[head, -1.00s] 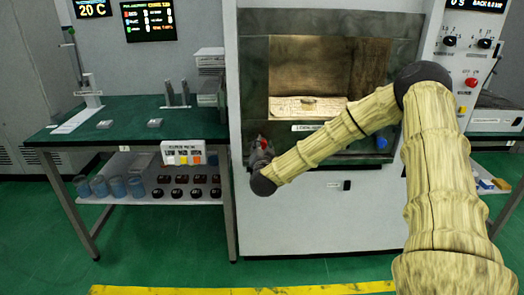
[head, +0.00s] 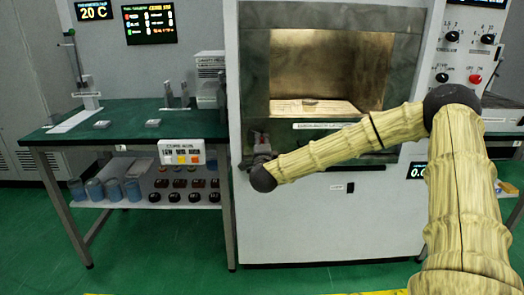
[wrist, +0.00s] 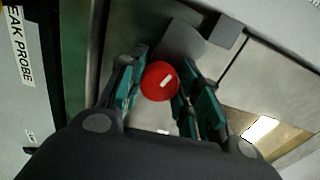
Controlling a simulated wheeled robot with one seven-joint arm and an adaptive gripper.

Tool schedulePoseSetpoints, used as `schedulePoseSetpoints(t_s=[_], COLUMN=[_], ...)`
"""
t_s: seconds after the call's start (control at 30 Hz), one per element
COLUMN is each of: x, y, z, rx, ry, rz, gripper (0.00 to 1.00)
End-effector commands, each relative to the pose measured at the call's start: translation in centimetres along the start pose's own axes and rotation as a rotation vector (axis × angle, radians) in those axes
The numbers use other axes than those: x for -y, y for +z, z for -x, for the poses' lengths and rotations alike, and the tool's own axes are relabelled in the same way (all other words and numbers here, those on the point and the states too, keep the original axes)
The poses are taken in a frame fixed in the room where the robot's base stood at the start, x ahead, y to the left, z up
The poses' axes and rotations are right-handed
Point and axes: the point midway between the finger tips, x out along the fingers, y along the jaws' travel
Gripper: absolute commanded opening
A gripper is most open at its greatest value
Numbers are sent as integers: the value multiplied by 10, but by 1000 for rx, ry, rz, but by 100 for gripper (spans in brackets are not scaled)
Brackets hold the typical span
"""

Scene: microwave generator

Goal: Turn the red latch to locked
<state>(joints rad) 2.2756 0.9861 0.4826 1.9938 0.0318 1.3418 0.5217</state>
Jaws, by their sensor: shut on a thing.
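The red latch (wrist: 160,82) shows in the wrist view as a round red knob with a short white mark, which points up and to the right. My gripper (wrist: 163,90) has its teal-padded fingers on either side of the knob and is shut on it. In the head view my gripper (head: 260,160) is at the lower left corner of the microwave generator's window door (head: 255,75). There the latch is mostly hidden by my gripper and wrist.
A green-topped bench (head: 120,134) with small parts stands to the left, close to my wrist. Its lower shelf holds blue cups (head: 113,188) and dark round parts. A control panel (head: 466,60) with knobs is at the right. The green floor in front is clear.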

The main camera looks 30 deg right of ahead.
Motion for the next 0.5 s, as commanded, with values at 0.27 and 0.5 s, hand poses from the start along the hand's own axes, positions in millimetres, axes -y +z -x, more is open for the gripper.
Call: schedulePoseSetpoints(t_s=[0.27,0.5], x=[-4,-2], y=[-1,-1], z=[0,0], rx=[-3,-2], ry=[3,3], rz=[-156,-218], gripper=[9,9])
